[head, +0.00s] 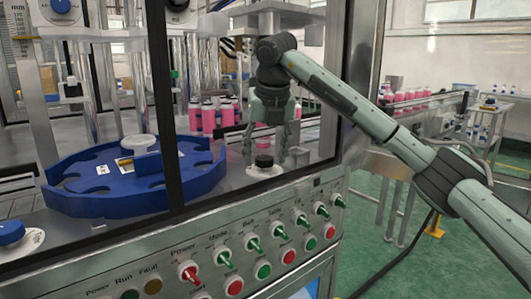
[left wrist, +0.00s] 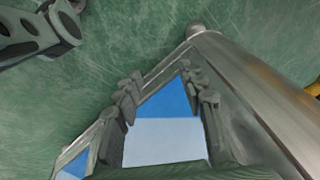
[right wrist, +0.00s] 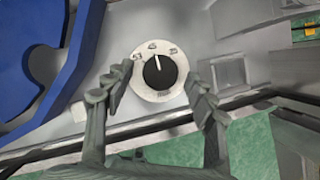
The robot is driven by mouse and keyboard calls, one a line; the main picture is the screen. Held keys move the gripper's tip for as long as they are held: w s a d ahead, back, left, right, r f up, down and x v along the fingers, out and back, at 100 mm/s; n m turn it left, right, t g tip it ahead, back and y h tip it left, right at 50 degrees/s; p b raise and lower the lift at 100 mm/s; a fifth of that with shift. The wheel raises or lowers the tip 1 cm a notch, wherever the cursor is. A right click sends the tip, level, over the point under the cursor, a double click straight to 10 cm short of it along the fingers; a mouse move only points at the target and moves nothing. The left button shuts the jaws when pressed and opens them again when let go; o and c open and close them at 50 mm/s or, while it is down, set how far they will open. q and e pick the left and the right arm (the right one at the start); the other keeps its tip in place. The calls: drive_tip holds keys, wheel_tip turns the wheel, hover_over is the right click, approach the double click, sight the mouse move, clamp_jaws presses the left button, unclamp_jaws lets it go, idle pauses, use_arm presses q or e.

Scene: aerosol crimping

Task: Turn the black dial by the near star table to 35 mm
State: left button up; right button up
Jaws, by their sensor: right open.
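The black dial (head: 264,160) sits on a round white plate on the machine deck, right of the blue star table (head: 95,203). In the right wrist view the dial (right wrist: 160,72) shows a white pointer line aimed up, near a number that looks like 45. A mark like 35 lies to its right. My right gripper (head: 266,150) is open above the dial. In the right wrist view its fingers (right wrist: 158,88) stand either side of it, seemingly not touching. My left gripper (left wrist: 163,85) appears open and empty over a metal frame, outside the head view.
A dark door frame post (head: 165,110) stands left of the dial. Pink cans (head: 208,115) stand behind it. Green and red switches and buttons (head: 263,270) line the front panel below. A blue dial (head: 11,233) sits at the far left.

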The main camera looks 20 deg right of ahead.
drive_tip(key=c, duration=0.9)
drive_tip(key=shift+c, duration=1.1)
use_arm(q)
drive_tip(key=shift+s, duration=0.45)
use_arm(e)
drive_tip(key=shift+c, duration=0.2)
drive_tip(key=shift+m, duration=0.3)
drive_tip(key=m, duration=0.1)
drive_tip(key=m+h, duration=0.1)
drive_tip(key=m, duration=0.1)
drive_tip(key=shift+a+h, duration=0.2)
drive_tip(key=shift+h, duration=0.1)
drive_tip(key=m, duration=0.2)
drive_tip(key=shift+w+a+r+m+g+h, duration=0.1)
drive_tip(key=shift+a+m+g+h, duration=0.05)
drive_tip(key=shift+m+g+h, duration=0.25)
drive_tip(key=shift+w+m+h, duration=0.1)
drive_tip(key=shift+m+h, duration=0.2)
drive_tip(key=shift+m, duration=0.5)
drive_tip(key=shift+m+g, duration=0.4)
drive_tip(key=shift+m, duration=0.3)
use_arm(q)
drive_tip(key=shift+r, duration=0.15)
use_arm(e)
drive_tip(key=shift+m, duration=0.4)
